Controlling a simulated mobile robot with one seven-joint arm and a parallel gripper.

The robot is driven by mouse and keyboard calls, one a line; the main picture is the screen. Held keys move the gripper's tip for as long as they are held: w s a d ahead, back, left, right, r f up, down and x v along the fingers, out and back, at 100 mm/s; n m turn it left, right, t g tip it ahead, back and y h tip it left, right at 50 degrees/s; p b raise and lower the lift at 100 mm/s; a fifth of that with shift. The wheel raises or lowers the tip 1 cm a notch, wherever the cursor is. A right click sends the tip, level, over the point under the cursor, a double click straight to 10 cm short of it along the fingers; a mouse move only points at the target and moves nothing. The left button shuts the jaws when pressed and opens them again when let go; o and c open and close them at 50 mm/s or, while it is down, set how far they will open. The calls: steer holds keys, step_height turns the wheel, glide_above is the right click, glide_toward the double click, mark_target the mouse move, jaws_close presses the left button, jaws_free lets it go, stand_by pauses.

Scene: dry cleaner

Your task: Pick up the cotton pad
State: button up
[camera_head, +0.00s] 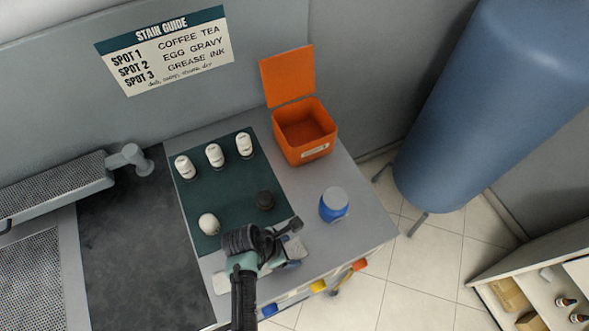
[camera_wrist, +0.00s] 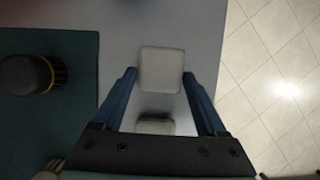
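Two pale square pads show in the wrist view. One cotton pad (camera_wrist: 161,69) lies flat on the light grey counter just ahead of and between my fingertips. A second pad (camera_wrist: 155,126) is nearer the palm, partly hidden by the gripper body. My gripper (camera_wrist: 160,78) is open, its blue fingers apart on either side, with no visible contact on the pads. In the head view, my gripper (camera_head: 286,243) is low over the counter's front part. A pale pad (camera_head: 294,247) shows beside it, partly covered. Another pale piece (camera_head: 221,283) lies to its left.
An open orange bin (camera_head: 304,132) is at the back. The counter's front edge is close to my gripper.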

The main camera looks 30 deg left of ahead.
mark_target(289, 251)
steer(key=c, duration=1)
steer(key=shift+r+b, duration=0.35)
steer(key=shift+r, duration=4.7)
